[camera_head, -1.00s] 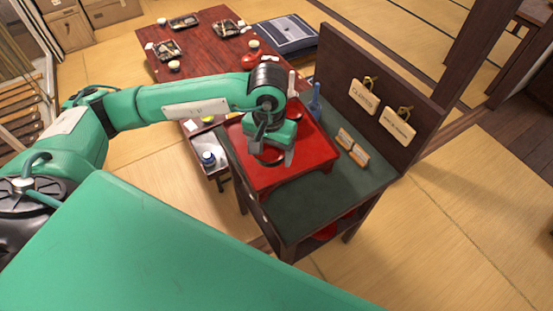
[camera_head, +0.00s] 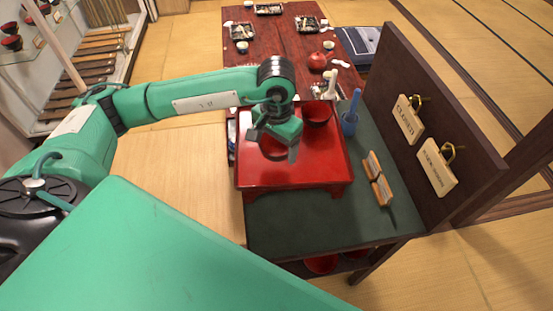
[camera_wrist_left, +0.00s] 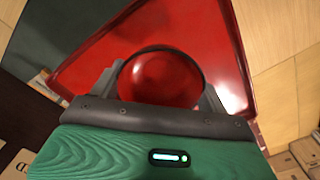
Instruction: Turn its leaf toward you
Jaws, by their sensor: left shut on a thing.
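My left gripper (camera_head: 275,152) is over the red tray stand (camera_head: 300,174), pointing down. In the left wrist view its fingers (camera_wrist_left: 155,92) are shut on a round red bowl (camera_wrist_left: 160,76) with a dark rim. I look into its glossy red inside, and no leaf mark shows. In the head view the arm and fingers hide most of this bowl, and I cannot tell whether it touches the tray. A second, dark red bowl (camera_head: 317,115) stands at the tray's far right. My right gripper is not in view.
The tray stand is on a dark green counter (camera_head: 290,222). A set low table (camera_head: 280,45) lies beyond.

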